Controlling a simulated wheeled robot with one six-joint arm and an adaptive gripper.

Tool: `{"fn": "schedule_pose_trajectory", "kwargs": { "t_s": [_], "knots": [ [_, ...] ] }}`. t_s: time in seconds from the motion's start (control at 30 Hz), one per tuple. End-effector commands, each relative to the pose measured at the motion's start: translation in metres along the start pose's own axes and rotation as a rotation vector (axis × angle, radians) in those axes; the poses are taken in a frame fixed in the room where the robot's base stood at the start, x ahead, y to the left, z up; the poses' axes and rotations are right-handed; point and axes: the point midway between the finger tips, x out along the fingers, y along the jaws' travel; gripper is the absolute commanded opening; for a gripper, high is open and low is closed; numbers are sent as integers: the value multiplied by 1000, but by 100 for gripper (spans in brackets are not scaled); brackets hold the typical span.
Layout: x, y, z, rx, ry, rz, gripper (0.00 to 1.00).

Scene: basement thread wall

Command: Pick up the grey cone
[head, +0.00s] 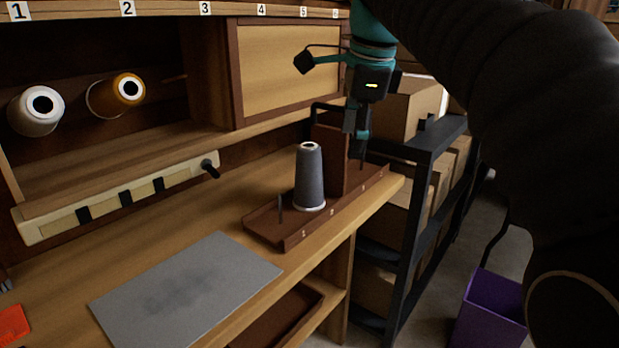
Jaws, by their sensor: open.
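The grey cone (310,178) stands upright on a dark brown rack (268,232) with thin pegs, on the wooden bench. My gripper (358,150) hangs to the right of the cone and a little higher in the picture, pointing down over the right part of the rack. It is open and nothing shows between its fingers. The gripper appears apart from the cone. How far it stands in front of or behind the cone cannot be told from this one view.
A brown upright block (331,160) stands right behind the cone. A grey mat (185,290) lies on the bench. White (36,110) and orange (117,95) cones hang on the wall at left. A black shelf (425,190) with boxes and a purple bin (490,312) stand right.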

Motion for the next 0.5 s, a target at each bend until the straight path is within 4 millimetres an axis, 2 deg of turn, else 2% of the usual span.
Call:
{"fn": "schedule_pose_trajectory", "kwargs": {
  "t_s": [0.03,0.2,0.5],
  "knots": [
    [-2,-16,9,84,-5,18,67],
    [-9,-46,32,371,-2,71,67],
    [-10,-67,55,667,21,122,67]
  ]
}}
